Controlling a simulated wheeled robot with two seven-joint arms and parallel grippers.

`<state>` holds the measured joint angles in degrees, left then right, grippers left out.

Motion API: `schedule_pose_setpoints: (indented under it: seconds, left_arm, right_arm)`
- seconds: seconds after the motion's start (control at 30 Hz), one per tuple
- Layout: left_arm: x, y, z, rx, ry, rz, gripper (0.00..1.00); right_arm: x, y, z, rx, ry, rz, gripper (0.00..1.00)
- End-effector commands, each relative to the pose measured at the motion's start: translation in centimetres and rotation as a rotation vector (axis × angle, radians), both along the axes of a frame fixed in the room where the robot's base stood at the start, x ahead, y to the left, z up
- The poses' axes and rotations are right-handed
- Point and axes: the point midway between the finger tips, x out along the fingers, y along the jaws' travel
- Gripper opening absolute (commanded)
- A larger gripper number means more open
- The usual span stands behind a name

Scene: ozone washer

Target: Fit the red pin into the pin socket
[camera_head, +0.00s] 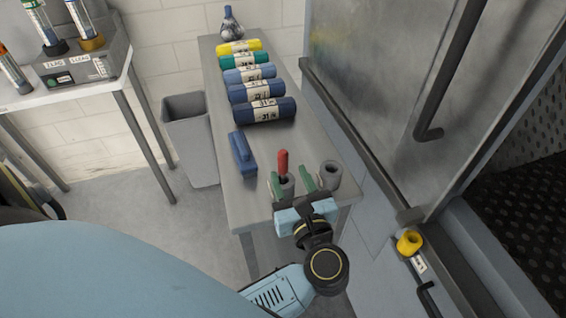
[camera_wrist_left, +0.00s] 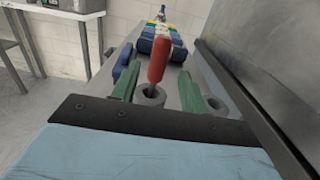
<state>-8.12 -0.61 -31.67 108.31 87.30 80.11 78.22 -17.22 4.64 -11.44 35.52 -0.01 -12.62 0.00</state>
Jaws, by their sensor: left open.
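The red pin (camera_head: 283,161) stands upright in a grey ring-shaped holder (camera_head: 287,187) near the front end of the grey bench. It also shows in the left wrist view (camera_wrist_left: 160,62), with its dark lower part entering the holder's hole. My left gripper (camera_head: 289,176) is open, its two green fingers apart, with the pin between them in the picture; contact cannot be told. A yellow ring-shaped piece with a hole (camera_head: 409,242), which looks like the pin socket, sits at the washer's door sill at the right. My right gripper is not in view.
A second grey ring holder (camera_head: 330,174), empty, stands right of the fingers. A blue block (camera_head: 242,153) and several labelled rolls (camera_head: 264,110) lie farther back on the bench (camera_head: 222,100). The metal door (camera_head: 375,100) rises close on the right. A grey bin (camera_head: 190,140) stands left.

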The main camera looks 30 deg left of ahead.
Motion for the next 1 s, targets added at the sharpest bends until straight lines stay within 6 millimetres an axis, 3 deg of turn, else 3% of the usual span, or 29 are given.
schedule_pose_setpoints:
  seconds: [0.3, 0.6, 0.93, 1.0]
  left_arm:
    - [2.7, 3.5, 0.3, 0.005, -0.002, 0.000, 0.45]
    - [3.0, 3.9, 0.1, 0.003, 0.000, 0.001, 0.45]
    - [3.0, 3.9, 0.1, 0.003, 0.000, 0.001, 0.03]
    - [3.0, 3.9, 0.1, 0.002, -0.001, 0.001, 0.00]
  right_arm:
    - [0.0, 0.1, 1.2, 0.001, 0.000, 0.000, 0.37]
    - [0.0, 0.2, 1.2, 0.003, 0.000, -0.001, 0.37]
    - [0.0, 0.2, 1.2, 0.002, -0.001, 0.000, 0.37]
    - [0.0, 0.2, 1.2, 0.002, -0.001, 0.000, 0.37]
